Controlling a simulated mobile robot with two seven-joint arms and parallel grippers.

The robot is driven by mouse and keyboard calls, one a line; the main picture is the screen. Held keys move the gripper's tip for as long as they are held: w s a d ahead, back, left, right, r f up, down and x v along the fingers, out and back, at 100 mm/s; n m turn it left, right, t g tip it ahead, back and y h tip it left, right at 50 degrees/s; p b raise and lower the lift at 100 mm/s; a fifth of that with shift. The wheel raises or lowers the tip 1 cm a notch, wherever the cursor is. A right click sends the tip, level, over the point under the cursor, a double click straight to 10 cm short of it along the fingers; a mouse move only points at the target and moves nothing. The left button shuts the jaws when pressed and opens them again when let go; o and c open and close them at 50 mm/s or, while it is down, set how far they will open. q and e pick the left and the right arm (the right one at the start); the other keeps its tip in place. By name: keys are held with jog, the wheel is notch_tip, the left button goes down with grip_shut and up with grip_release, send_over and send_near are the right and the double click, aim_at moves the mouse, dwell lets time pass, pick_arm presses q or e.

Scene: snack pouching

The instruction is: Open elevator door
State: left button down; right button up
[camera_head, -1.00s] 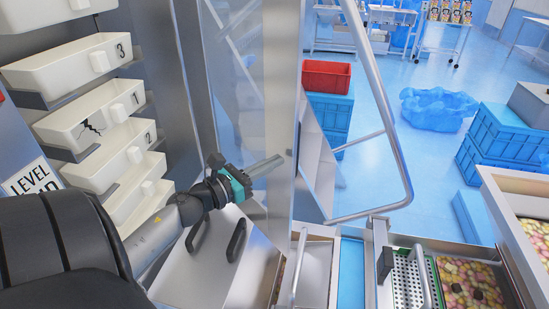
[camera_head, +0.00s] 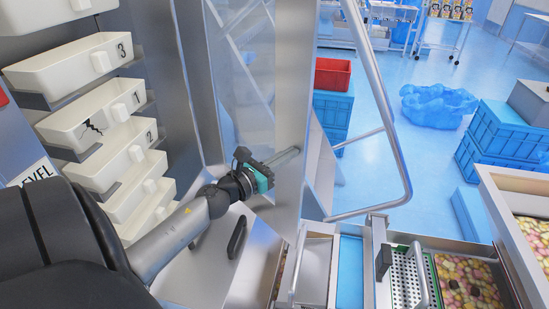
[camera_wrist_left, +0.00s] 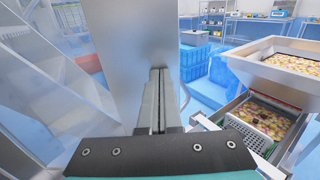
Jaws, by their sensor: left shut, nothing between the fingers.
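A tall clear panel with a wide metal edge post (camera_head: 292,80), which looks like the elevator door, stands upright in the middle of the head view. My left gripper (camera_head: 287,156) is shut and empty, its fingertips at the post's lower left side. They seem to touch it, but I cannot be sure. In the left wrist view the shut fingers (camera_wrist_left: 156,100) point at the same post (camera_wrist_left: 130,45), which fills the upper middle. My right gripper is not in view.
White numbered drawers (camera_head: 90,120) stack at the left. A bent metal tube frame (camera_head: 390,130) stands right of the post. A red bin (camera_head: 332,73) sits on blue crates (camera_head: 333,112) behind. A candy tray (camera_head: 468,285) is at the lower right. Blue floor lies open beyond.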

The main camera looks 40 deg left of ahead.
pick_arm(q)
jog(key=w+a+n+g+y+b, duration=0.1)
jog(key=w+n+y+b, duration=0.4)
jog(key=w, duration=1.9)
jog(key=shift+a+y, duration=0.3)
jog(key=shift+y, duration=1.2)
jog(key=shift+s, duration=0.1)
